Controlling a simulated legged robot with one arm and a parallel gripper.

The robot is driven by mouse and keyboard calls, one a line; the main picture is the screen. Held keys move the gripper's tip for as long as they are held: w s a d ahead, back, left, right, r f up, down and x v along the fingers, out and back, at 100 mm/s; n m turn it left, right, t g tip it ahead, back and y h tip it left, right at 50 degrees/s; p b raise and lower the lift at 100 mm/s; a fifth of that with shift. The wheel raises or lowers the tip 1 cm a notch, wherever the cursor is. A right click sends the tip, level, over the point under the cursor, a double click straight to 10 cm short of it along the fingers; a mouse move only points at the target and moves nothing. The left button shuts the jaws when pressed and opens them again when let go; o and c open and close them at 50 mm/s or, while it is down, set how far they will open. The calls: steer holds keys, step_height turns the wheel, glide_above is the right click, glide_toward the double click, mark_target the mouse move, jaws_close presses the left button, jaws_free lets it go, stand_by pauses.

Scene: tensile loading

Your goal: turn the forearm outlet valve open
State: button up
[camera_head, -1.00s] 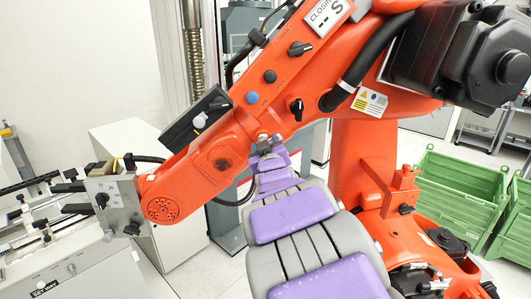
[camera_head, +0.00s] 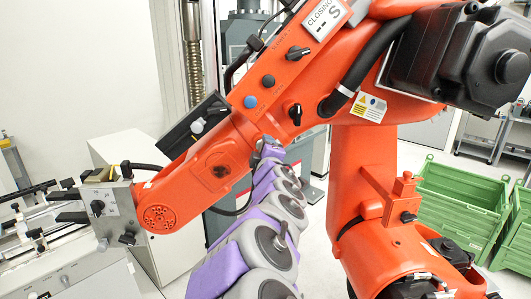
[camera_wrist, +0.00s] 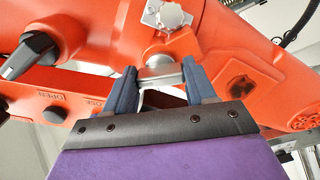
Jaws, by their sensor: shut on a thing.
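The orange forearm (camera_head: 222,140) slants across the head view. On its underside, in the wrist view, is a silver valve part (camera_wrist: 160,72) with a flat metal band. The blue-grey fingers of my gripper (camera_wrist: 160,84) stand on either side of this part and are shut on it. A star-shaped silver knob (camera_wrist: 168,15) sits just above it. In the head view my gripper (camera_head: 268,146) reaches the forearm's lower edge, and its fingertips largely hide the part. Small OPEN and CLOSE labels show on the orange surface in the wrist view; I cannot tell the valve's exact angle.
Black knobs (camera_head: 295,114) and a blue button (camera_head: 250,101) sit on the forearm. A black knob (camera_wrist: 40,47) is close to my gripper at the left of the wrist view. A testing machine (camera_head: 97,206) stands left, and green crates (camera_head: 468,194) stand right.

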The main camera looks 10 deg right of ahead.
steer(key=shift+a+n, duration=0.1)
steer(key=shift+n, duration=0.4)
steer(key=o, duration=1)
steer(key=shift+a, duration=0.3)
steer(key=shift+o, duration=0.2)
steer(key=shift+d+f, duration=0.1)
